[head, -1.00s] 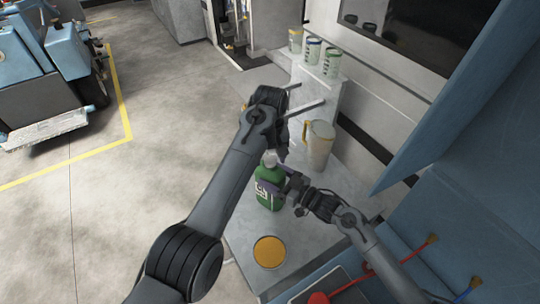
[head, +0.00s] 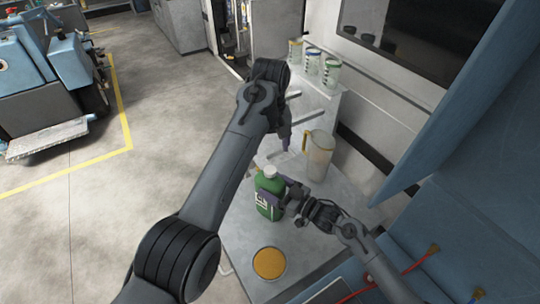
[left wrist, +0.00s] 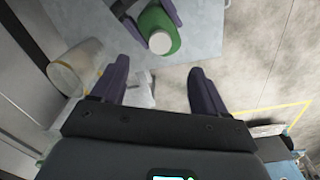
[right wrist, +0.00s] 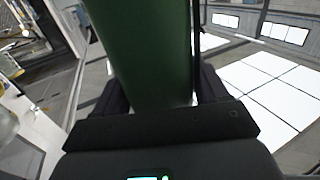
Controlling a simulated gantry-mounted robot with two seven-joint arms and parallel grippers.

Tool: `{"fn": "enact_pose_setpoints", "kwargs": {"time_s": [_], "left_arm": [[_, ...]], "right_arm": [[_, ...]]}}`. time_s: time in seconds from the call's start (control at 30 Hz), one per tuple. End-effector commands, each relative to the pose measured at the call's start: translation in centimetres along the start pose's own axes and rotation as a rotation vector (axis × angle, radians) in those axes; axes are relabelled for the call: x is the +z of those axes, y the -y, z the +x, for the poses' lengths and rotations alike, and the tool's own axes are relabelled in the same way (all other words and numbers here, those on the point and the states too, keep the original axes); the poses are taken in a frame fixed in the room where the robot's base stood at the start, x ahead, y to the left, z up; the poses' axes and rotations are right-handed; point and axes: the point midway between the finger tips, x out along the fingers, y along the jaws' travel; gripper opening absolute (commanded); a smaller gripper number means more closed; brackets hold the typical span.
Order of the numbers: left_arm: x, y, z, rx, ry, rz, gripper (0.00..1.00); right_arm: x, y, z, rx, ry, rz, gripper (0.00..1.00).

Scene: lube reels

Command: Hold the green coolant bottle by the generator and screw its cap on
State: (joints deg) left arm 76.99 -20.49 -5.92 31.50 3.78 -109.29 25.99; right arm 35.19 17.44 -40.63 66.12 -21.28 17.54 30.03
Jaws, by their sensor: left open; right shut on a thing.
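The green coolant bottle (head: 268,200) stands upright on the grey bench top, with a white cap (head: 270,171) at its top. I cannot tell whether the cap is tight. My right gripper (head: 286,194) is shut on the bottle's body from the right; the green side fills the space between its fingers in the right wrist view (right wrist: 155,50). My left gripper (head: 286,148) is open and empty, above and apart from the cap. The left wrist view shows its spread fingers (left wrist: 157,80), with the cap (left wrist: 160,42) beyond them.
A clear jug with a yellow handle (head: 318,155) stands on the bench behind the bottle. Several labelled containers (head: 312,64) sit on a raised ledge. A yellow-topped round thing (head: 269,263) is in front of the bottle. A blue panel (head: 470,90) overhangs on the right.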

Motion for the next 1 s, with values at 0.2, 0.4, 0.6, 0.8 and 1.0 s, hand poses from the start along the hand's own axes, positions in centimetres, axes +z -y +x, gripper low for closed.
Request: {"fn": "enact_pose_setpoints", "kwargs": {"time_s": [0.2,0.4,0.6,0.8,1.0], "left_arm": [[0.0,0.0,-2.4,0.0,0.001,0.0,0.74],[0.0,0.0,-3.0,0.0,0.001,0.0,0.74],[0.0,0.0,-3.0,0.0,0.001,0.0,0.74],[0.0,0.0,-2.9,0.0,0.001,0.0,0.74],[0.0,0.0,-2.9,0.0,0.001,0.0,0.74]], "right_arm": [[0.0,0.0,0.0,0.0,0.0,0.0,0.0],[0.0,0.0,0.0,0.0,0.0,0.0,0.0],[0.0,0.0,0.0,0.0,0.0,0.0,0.0],[0.0,0.0,0.0,0.0,0.0,0.0,1.0],[0.0,0.0,0.0,0.0,0.0,0.0,1.0]]}}
